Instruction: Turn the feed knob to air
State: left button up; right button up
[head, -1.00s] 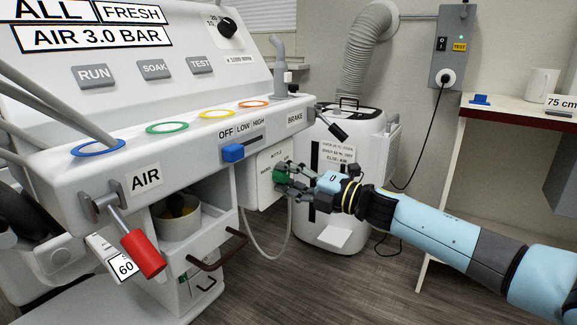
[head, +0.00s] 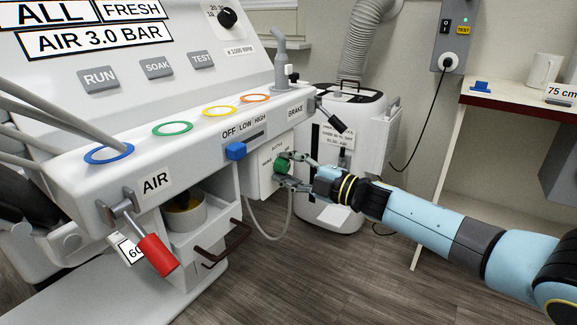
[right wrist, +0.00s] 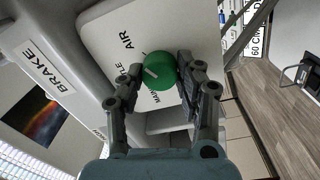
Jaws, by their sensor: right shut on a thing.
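The feed knob is round and green (head: 282,164), on a white panel (head: 269,185) on the machine's side. In the right wrist view the knob (right wrist: 160,71) has a white mark on its left part. Lettering beside it includes AIR (right wrist: 126,40), with BOTTLE and MAINS partly covered. The mark lies on the lettered side; its exact setting is hard to tell. My right gripper (head: 288,170) is shut on the knob, with one finger on each side; it also shows in the right wrist view (right wrist: 156,84). My left gripper is out of view.
A blue slider (head: 236,151) and a black-tipped brake lever (head: 334,119) are close to the knob. A red-handled lever (head: 157,255) hangs at the front. A white unit (head: 345,185) stands behind my gripper. Open floor lies below my right arm.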

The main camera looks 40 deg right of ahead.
jog(key=shift+f, duration=0.1)
jog(key=o, duration=1.1)
jog(key=shift+o, duration=0.2)
jog(key=v, duration=1.2)
